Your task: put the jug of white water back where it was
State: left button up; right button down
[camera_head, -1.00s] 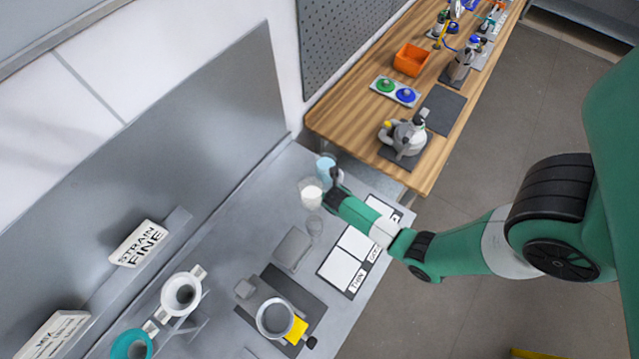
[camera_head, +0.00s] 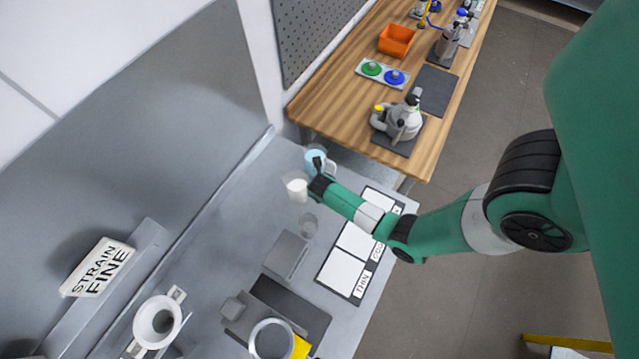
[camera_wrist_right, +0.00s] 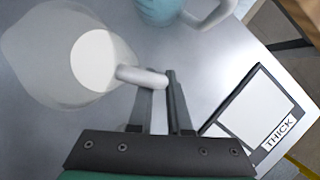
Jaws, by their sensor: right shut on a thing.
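The jug of white water (camera_head: 297,188) is near the far right end of the grey bench. In the right wrist view the clear jug (camera_wrist_right: 40,55) looks upright, with white liquid inside. My right gripper (camera_head: 318,184) is shut on its handle (camera_wrist_right: 143,77); the fingers (camera_wrist_right: 160,88) show in the wrist view. I cannot tell whether the jug's base touches the bench. A jug of blue liquid (camera_head: 315,159) stands just behind it. My left gripper is not in view.
An empty clear glass (camera_head: 309,225) stands in front of the jug.

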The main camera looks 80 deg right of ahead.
jog(key=c, duration=0.9)
grip_release()
jog(key=shift+o, duration=0.2)
jog(key=p+v, duration=0.3)
jog(key=v, duration=0.9)
jog(key=shift+r, duration=0.15)
